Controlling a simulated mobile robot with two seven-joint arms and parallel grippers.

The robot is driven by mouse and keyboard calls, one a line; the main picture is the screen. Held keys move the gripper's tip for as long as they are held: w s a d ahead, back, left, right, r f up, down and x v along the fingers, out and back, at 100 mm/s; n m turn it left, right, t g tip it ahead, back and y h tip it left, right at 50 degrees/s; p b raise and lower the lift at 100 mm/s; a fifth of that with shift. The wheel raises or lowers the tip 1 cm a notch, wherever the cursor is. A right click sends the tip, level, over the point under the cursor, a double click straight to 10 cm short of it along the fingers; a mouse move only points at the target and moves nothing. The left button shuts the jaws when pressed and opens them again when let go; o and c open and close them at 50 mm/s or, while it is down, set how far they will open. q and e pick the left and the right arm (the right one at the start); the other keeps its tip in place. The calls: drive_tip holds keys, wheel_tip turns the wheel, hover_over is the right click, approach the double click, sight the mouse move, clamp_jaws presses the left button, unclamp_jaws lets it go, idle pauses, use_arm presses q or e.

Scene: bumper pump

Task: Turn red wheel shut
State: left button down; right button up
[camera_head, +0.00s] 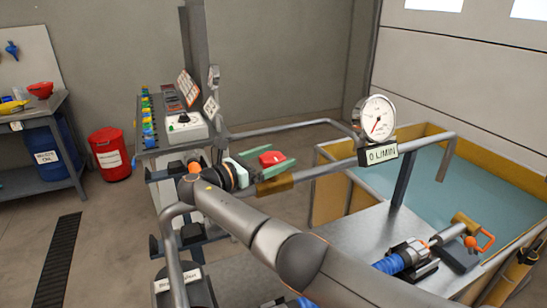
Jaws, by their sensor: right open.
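The red wheel (272,158) shows as a small red shape at the pipe run in the middle of the head view. Most of it is hidden, so its turn position cannot be told. My right arm reaches in from the bottom right. Its gripper (266,165) has green fingers and is at the red wheel, which shows between or just behind them. The fingers are apart; I cannot tell whether they touch the wheel. My left gripper is not in view.
A round gauge (375,118) stands above a "0 L/MIN" sign (380,154) on the pipe. A water tank (453,187) lies at right, near an orange handle (484,239) and a blue hose (388,264). A control panel (186,127) stands behind my gripper.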

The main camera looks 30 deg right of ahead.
drive_tip(key=shift+a, duration=0.1)
drive_tip(key=s+a+b, duration=0.2)
drive_tip(key=a+b, duration=0.2)
drive_tip(key=a, duration=0.8)
drive_tip(key=shift+s, duration=0.15)
drive_tip(key=shift+s+f, duration=0.1)
